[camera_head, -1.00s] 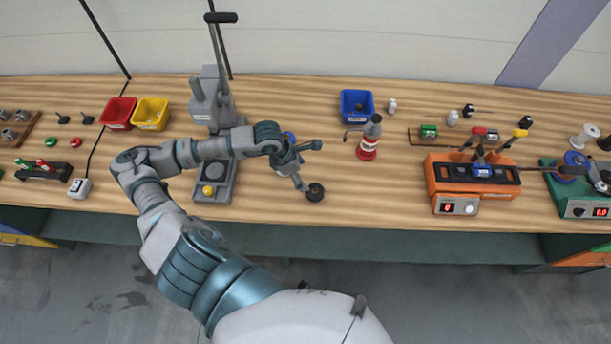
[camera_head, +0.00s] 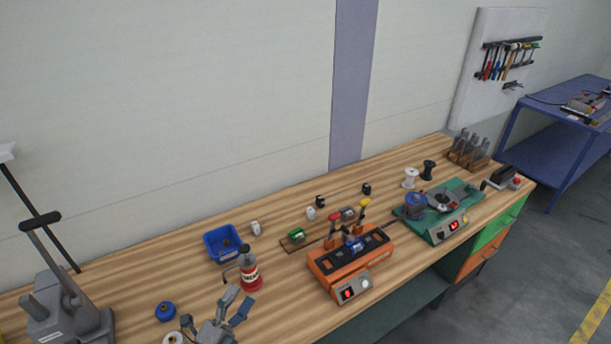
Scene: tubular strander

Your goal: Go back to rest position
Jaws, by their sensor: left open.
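My left gripper (camera_head: 222,314) shows at the bottom edge, left of the middle, with its grey fingers spread apart and nothing visible between them. It is over the front part of the wooden workbench (camera_head: 290,212). A red and white bottle (camera_head: 250,276) with a dark top stands just beyond it, and I cannot tell whether they touch. A small blue round piece (camera_head: 165,312) lies to its left. The rest of my left arm is cut off below the picture. My right gripper is out of view.
A grey lever press (camera_head: 65,305) stands at left. A blue bin (camera_head: 222,243) is behind the bottle. An orange machine (camera_head: 350,262) and a green one (camera_head: 440,212) stand to the right. A blue table (camera_head: 560,130) is beyond the bench, with open floor (camera_head: 520,270) beside it.

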